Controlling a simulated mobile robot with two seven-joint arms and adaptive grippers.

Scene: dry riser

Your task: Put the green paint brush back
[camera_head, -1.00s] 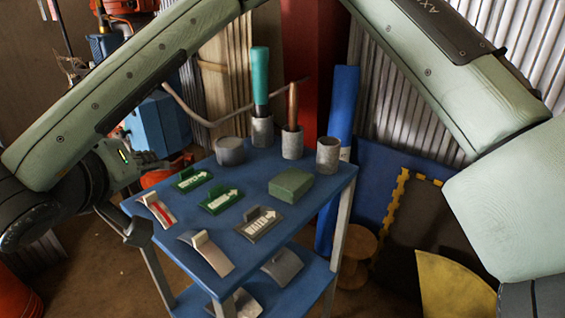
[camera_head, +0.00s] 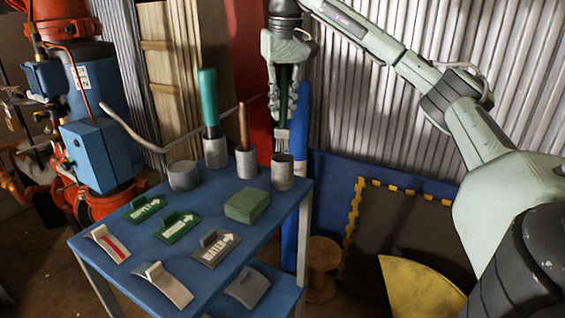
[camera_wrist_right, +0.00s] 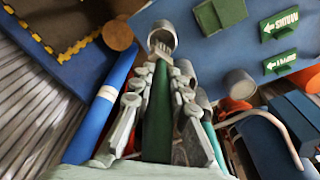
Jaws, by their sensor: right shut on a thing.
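The green paint brush (camera_head: 284,103) is upright with its pale bristle end down, and its dark green handle (camera_wrist_right: 157,115) shows in the right wrist view. My right gripper (camera_head: 286,92) is shut around the handle. The bristle end is at the mouth of the rightmost grey cup (camera_head: 282,176); I cannot tell whether it is just above the rim or slightly inside. That cup also shows in the right wrist view (camera_wrist_right: 162,33). My left gripper is out of view.
On the blue table (camera_head: 150,245), a teal-handled tool (camera_head: 208,97) and a brown-handled tool (camera_head: 244,127) stand in neighbouring cups. A grey round pot (camera_head: 183,177), a green block (camera_head: 246,205) and several signs are on the table. A blue roll (camera_head: 303,120) stands close behind.

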